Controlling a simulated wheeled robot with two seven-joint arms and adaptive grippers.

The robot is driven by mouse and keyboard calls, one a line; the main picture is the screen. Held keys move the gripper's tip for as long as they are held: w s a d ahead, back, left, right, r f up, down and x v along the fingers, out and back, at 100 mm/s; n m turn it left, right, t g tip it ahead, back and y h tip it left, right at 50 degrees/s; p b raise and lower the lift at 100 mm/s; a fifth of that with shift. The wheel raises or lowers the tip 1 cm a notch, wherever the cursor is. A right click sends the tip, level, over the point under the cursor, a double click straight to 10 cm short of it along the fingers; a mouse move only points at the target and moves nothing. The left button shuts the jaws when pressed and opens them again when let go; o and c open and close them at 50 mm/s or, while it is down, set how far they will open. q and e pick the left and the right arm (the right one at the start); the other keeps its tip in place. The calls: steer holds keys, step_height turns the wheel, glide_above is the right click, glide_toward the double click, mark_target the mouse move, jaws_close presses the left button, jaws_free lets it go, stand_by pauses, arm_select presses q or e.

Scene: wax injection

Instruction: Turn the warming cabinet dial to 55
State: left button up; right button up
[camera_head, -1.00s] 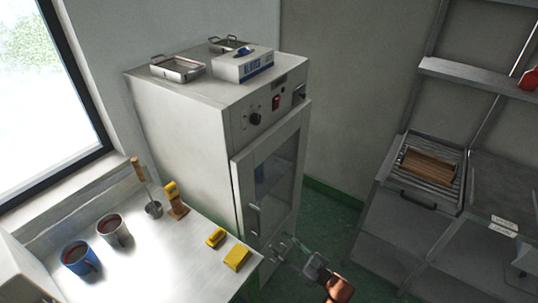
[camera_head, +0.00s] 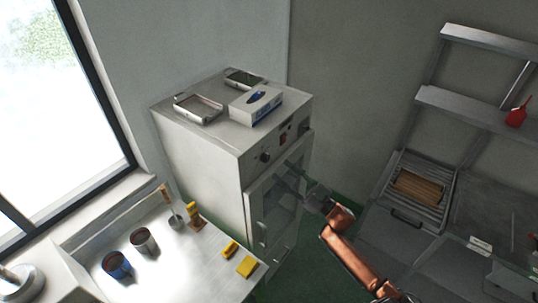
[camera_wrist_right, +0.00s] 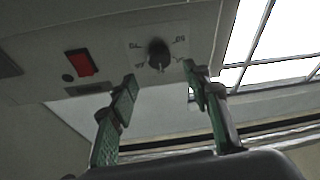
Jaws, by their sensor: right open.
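The warming cabinet (camera_head: 200,155) is a tall pale box with a glass door, standing in the corner beyond the worktable. Its black round dial (camera_head: 265,156) is on the upper front panel. In the right wrist view the dial (camera_wrist_right: 158,54) sits on a plate with printed numbers, too small to read surely. My right gripper (camera_head: 293,170) is in front of the panel, to the right of the dial. In the right wrist view the open fingers (camera_wrist_right: 160,88) lie either side of the dial's line, short of it and apart from it. My left gripper is not in view.
A red switch (camera_wrist_right: 81,63) is beside the dial on the panel. A tissue box (camera_head: 256,106) and metal trays (camera_head: 198,108) stand on top of the cabinet. The worktable (camera_head: 190,262) holds mugs and yellow items. A metal rack (camera_head: 395,235) is at right.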

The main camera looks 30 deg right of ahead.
mark_target(268, 158)
steer(key=p+x, duration=0.2)
steer(key=x, duration=0.4)
steer(key=shift+w+a+r, duration=0.15)
steer(key=shift+w, duration=0.2)
steer(key=shift+c, duration=0.2)
steer(key=c, duration=1.1)
